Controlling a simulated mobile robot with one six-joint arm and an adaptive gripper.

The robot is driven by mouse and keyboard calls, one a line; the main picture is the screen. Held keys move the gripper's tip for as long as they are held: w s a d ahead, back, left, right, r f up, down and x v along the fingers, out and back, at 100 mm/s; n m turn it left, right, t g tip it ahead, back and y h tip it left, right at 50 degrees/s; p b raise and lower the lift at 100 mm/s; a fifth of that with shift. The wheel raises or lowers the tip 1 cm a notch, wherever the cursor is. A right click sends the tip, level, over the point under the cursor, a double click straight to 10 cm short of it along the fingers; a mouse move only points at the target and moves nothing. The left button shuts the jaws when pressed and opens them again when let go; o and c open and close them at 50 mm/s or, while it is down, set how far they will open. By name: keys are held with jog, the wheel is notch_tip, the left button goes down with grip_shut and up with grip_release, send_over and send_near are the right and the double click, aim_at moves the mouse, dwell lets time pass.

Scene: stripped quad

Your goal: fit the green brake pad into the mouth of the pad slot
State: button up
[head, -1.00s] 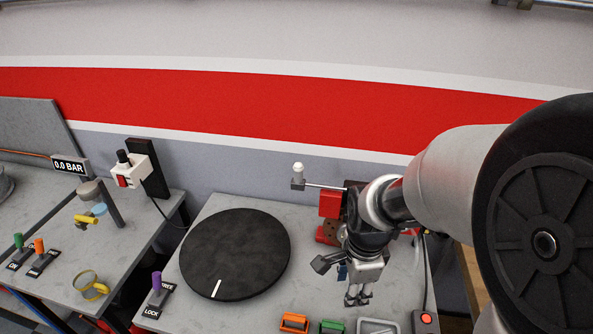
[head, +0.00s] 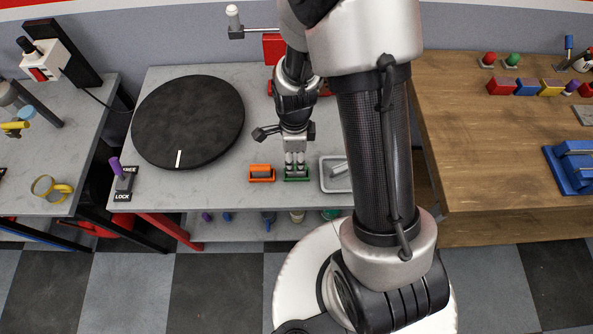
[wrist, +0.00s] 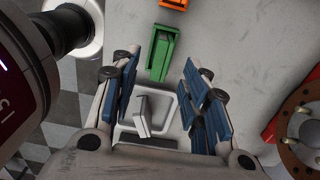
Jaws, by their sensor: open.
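The green brake pad's green holder or body (head: 297,177) lies near the front edge of the grey bench, below my gripper in the head view. It also shows in the wrist view (wrist: 162,52) as a long green block, beyond my fingertips and near the middle top. I cannot separate pad from holder. My gripper (head: 295,166) is open and empty, pointing down. In the wrist view its blue-faced fingers (wrist: 156,78) stand wide apart. A red block (head: 273,48) at the back of the bench is partly hidden by my arm; I cannot make out the pad slot.
An orange piece (head: 261,173) lies left of the green one. A grey tray (head: 327,184) with a metal piece lies to its right. A black round turntable (head: 190,121) and a purple lock lever (head: 116,166) are at left. A wooden bench (head: 460,150) stands at right.

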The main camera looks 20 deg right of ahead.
jog(key=shift+w+d+f+b, duration=0.15)
jog(key=shift+f+b, duration=0.3)
jog(key=shift+f, duration=0.95)
jog(key=shift+s+d+f+b, duration=0.1)
jog(key=shift+f+b, duration=0.35)
jog(key=shift+f, duration=0.9)
jog(key=shift+c, duration=0.2)
grip_shut()
